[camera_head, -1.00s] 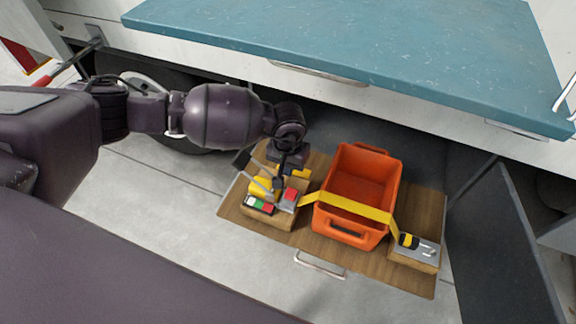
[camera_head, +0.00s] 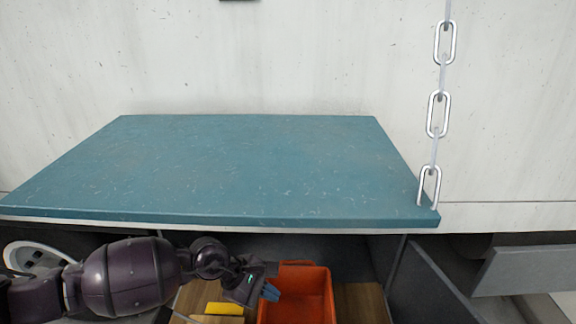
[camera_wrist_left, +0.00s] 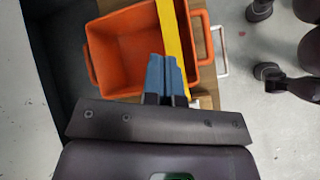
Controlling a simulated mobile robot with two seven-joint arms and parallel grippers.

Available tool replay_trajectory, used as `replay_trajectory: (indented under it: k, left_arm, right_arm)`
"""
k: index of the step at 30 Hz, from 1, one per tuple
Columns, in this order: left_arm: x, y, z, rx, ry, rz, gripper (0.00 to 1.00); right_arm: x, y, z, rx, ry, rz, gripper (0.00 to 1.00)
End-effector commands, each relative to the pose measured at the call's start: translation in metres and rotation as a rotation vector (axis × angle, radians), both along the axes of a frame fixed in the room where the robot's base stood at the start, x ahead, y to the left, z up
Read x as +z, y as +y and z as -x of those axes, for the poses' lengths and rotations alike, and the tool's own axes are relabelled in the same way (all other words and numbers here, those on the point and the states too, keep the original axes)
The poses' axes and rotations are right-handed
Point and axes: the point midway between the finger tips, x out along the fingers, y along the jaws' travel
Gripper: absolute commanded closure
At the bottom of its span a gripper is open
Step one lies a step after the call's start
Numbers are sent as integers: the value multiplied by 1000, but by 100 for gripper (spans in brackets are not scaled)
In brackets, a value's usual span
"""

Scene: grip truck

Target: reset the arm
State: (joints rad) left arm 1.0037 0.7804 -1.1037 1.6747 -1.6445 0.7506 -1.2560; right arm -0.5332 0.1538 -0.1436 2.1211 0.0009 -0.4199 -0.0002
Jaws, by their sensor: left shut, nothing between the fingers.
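My left arm comes in from the lower left in the head view. Its gripper (camera_head: 271,292) is at the left edge of the orange crate (camera_head: 316,284), below the teal tabletop. In the left wrist view the blue fingertips (camera_wrist_left: 166,77) are together and empty. My right gripper is not in view.
The teal tabletop (camera_head: 230,165) juts out from a white wall above the crate. A chain (camera_head: 438,113) hangs at its right corner. A dark open door (camera_head: 440,285) stands right of the crate. A yellow item (camera_head: 224,308) lies left of it on the wooden board (camera_head: 362,303).

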Motion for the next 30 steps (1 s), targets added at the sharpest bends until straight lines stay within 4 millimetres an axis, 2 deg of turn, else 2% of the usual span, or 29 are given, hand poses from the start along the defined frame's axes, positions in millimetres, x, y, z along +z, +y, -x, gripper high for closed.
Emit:
replay_trajectory:
  k: [1, 4, 7, 10, 13, 17, 20, 25, 26, 30]
  left_arm:
    - [18, -19, 3, 95, 91, 117, 100]
    - [57, -47, 6, 298, 324, 357, 100]
    - [92, -63, 7, 486, 593, 587, 100]
    - [122, -67, 4, 659, 891, 805, 100]
    - [143, -58, -1, 821, 1211, 1011, 100]
    - [153, -34, -8, 1002, 1622, 1251, 100]
    - [148, -9, -10, 1113, 1908, 1408, 100]
    - [124, 36, -3, 1257, 2336, 1646, 100]
    - [119, 44, 0, -1229, -2316, -1623, 100]
    - [90, 81, 20, -1052, -2088, -1451, 100]
  right_arm:
    - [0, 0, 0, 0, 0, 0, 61]
    - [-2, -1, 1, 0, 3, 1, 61]
    - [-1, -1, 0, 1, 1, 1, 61]
    - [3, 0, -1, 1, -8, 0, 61]
    - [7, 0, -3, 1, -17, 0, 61]
    - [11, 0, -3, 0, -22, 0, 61]
    - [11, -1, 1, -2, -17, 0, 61]
    - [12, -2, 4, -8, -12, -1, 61]
    - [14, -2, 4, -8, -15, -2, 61]
    - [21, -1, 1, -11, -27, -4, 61]
